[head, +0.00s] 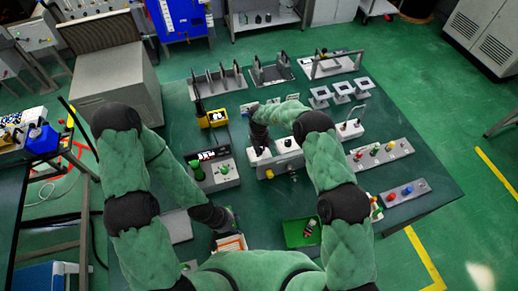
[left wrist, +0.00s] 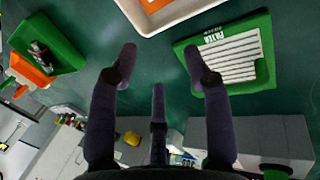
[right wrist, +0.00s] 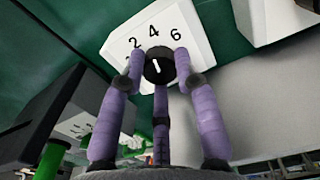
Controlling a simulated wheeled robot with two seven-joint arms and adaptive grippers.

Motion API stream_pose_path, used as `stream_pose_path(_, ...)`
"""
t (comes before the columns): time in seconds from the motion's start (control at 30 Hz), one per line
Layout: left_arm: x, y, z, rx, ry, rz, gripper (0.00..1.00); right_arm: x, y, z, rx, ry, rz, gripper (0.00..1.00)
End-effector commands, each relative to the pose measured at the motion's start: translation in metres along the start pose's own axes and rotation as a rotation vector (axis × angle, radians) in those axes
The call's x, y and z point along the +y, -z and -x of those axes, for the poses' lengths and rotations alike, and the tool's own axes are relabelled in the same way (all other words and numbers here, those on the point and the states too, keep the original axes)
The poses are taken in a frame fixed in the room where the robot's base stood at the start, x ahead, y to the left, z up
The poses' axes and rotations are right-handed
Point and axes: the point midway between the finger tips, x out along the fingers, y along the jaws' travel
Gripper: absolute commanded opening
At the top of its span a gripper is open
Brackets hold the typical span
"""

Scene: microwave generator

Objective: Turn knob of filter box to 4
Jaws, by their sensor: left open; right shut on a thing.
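The filter box shows in the right wrist view as a white panel (right wrist: 190,25) with the numbers 2, 4 and 6 above a round black knob (right wrist: 158,66). The knob's white mark points up, roughly toward the 4. My right gripper (right wrist: 158,68) is shut on the knob, with purple fingers on both sides of it. In the head view my right gripper (head: 259,143) reaches down at the white box (head: 278,164), and its arm hides the knob. My left gripper (head: 225,222) is open and empty, low near the table's front; its fingers (left wrist: 159,66) show apart in the left wrist view.
A green filter tray (left wrist: 266,70) and a white-rimmed tray (left wrist: 180,20) lie below my left gripper. A green bin (head: 293,239) is at the table's front. Button panels (head: 381,153) are at right.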

Motion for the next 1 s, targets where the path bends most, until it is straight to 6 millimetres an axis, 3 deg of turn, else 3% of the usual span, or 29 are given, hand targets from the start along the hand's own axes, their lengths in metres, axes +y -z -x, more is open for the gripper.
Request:
stream_pose_path(0.77, -0.0002, 0.0000, -0.0006, 0.000, 0.000, 0.000, 0.49, 0.0002, -0.0006, 0.0001, -0.002, 0.000, -0.099, 0.00)
stream_pose_path(0.8, -0.0002, 0.0000, -0.0006, 0.000, 0.000, 0.000, 0.49, 0.0002, -0.0006, 0.0002, -0.002, 0.000, -0.099, 0.40)
stream_pose_path(0.83, -0.0002, 0.0000, -0.0006, 0.000, 0.000, 0.000, 0.49, 0.0002, -0.0005, 0.0001, -0.002, 0.000, -0.099, 0.49)
stream_pose_path(0.87, -0.0002, 0.0000, -0.0006, 0.000, 0.000, 0.000, 0.49, 0.0001, -0.0005, 0.0002, -0.002, 0.000, -0.099, 0.56)
stream_pose_path(1.0, -0.0002, 0.0001, -0.0006, 0.000, 0.000, 0.000, 0.49, 0.0001, -0.0004, 0.0001, -0.001, 0.000, -0.099, 0.56)
